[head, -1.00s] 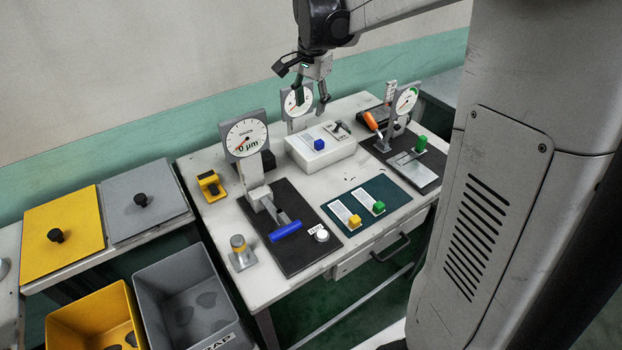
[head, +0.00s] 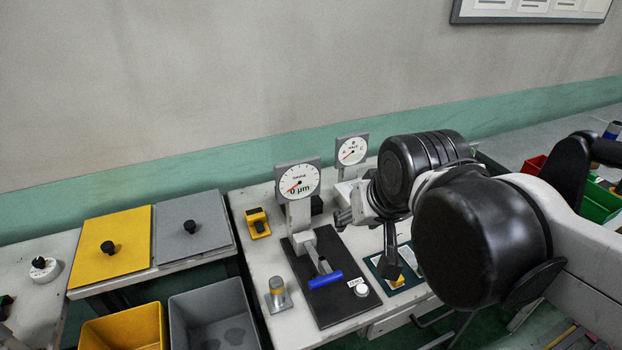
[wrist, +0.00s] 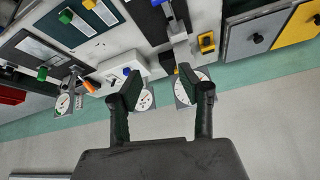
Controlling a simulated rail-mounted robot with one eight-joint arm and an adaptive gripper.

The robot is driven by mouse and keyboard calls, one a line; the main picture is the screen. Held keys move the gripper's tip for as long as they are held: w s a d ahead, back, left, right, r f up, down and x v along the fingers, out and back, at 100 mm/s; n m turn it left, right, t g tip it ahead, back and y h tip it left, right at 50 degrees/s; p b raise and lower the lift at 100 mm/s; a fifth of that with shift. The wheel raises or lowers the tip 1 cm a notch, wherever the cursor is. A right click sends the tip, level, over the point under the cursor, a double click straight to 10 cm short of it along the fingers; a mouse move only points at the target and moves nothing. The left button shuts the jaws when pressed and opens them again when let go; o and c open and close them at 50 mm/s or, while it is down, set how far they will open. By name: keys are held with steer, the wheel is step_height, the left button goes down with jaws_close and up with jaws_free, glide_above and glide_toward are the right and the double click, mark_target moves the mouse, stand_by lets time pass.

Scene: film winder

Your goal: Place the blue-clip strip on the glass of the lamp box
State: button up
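A blue clip (wrist: 126,71) sits on top of a white box (wrist: 110,67), which looks like the lamp box. A pale strip seems to lie with the clip, but it is too small to tell how it rests on the glass. In the head view my arm hides the clip and most of the box. My gripper (wrist: 158,90) is open and empty in the wrist view, its fingers wide apart. In the head view it hangs above the table, one dark finger in front of the green mat (head: 378,262).
Strips with a yellow clip (head: 396,281) and another clip lie on the mat. A dial gauge (head: 298,182) with a blue handle (head: 325,280) stands left of my gripper. Yellow (head: 110,245) and grey (head: 193,228) lids and open bins are farther left.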

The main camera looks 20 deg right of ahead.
steer(key=s, duration=0.1)
steer(key=s+a+f+n, duration=0.1)
steer(key=shift+s+f+n+t, duration=0.3)
steer(key=shift+t, duration=0.1)
step_height(320, 180, down, 4)
steer(key=b, duration=0.4)
steer(key=shift+f, duration=0.1)
stand_by(1.4)
